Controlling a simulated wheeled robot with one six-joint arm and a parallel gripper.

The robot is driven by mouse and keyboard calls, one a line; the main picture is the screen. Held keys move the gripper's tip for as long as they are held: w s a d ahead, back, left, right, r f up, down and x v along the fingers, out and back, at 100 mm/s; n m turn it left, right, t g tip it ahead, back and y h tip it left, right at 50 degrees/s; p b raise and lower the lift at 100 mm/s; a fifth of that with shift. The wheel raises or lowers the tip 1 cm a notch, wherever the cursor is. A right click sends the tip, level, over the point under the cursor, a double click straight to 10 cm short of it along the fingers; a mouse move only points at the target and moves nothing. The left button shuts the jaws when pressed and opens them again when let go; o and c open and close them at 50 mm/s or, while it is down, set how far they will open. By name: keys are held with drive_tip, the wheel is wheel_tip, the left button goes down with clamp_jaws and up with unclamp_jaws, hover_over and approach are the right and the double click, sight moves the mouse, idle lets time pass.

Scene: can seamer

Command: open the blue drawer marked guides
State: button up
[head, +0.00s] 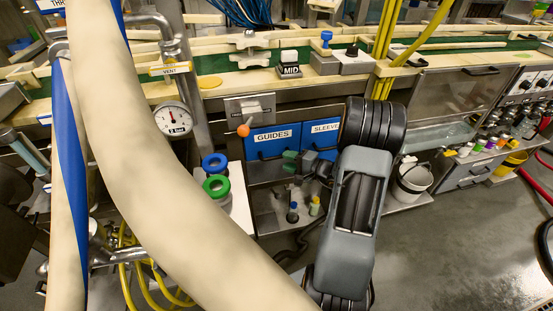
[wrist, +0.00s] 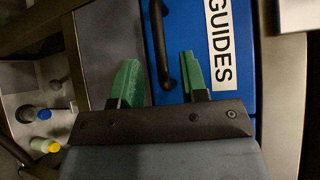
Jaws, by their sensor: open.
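The blue drawer marked GUIDES (head: 262,136) is in the cabinet front below the bench in the head view and looks shut. It fills much of the wrist view (wrist: 240,105), its white label turned sideways. Its dark bar handle (wrist: 158,35) runs along the drawer front. My gripper (head: 289,161) is at the right part of this drawer in the head view. In the wrist view my gripper (wrist: 160,60) is open, its green fingers on either side of the handle's line, with gaps to it. How deep the fingers reach around the handle is not clear.
A second blue drawer marked SLEEVE (head: 323,128) is directly right, partly behind my arm. Small bottles (head: 292,213) stand on a shelf below. An orange-knobbed lever (head: 243,130) is above left.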

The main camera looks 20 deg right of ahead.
sight(277, 158)
drive_tip(key=shift+x, duration=2.55)
drive_tip(key=shift+c, duration=0.4)
clamp_jaws()
